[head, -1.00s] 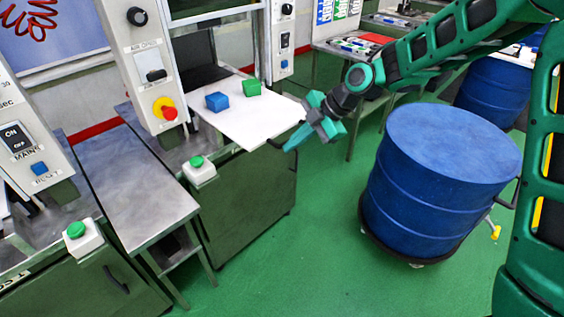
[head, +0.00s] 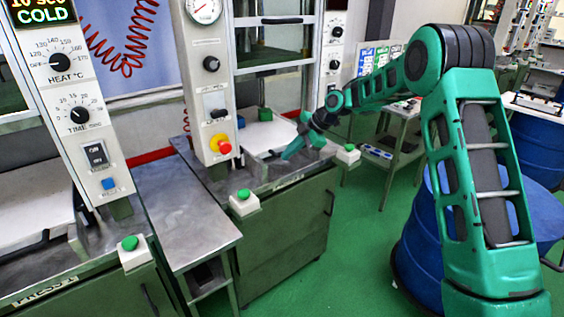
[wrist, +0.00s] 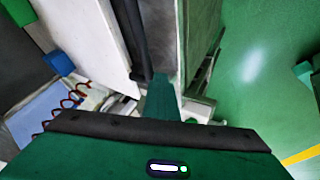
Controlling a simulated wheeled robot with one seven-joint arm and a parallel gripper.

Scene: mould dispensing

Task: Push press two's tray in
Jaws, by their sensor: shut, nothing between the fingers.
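Press two's white tray (head: 268,139) lies mostly back between the press columns, with its front part over the metal bench top. A green block (head: 265,114) sits on it. A blue block (wrist: 59,63) and the green block (wrist: 18,12) also show on the tray (wrist: 92,38) in the wrist view. My gripper (head: 288,154) is at the tray's front edge, fingers shut and empty. In the wrist view my gripper (wrist: 162,85) points at a dark bar along the tray's edge. I cannot tell whether they touch.
A green push button (head: 243,194) stands at the bench's front left and another (head: 349,148) at its right. A red-and-yellow emergency stop (head: 221,145) is on the left column. A blue drum (head: 418,235) stands behind my arm. Green floor is clear before the cabinet.

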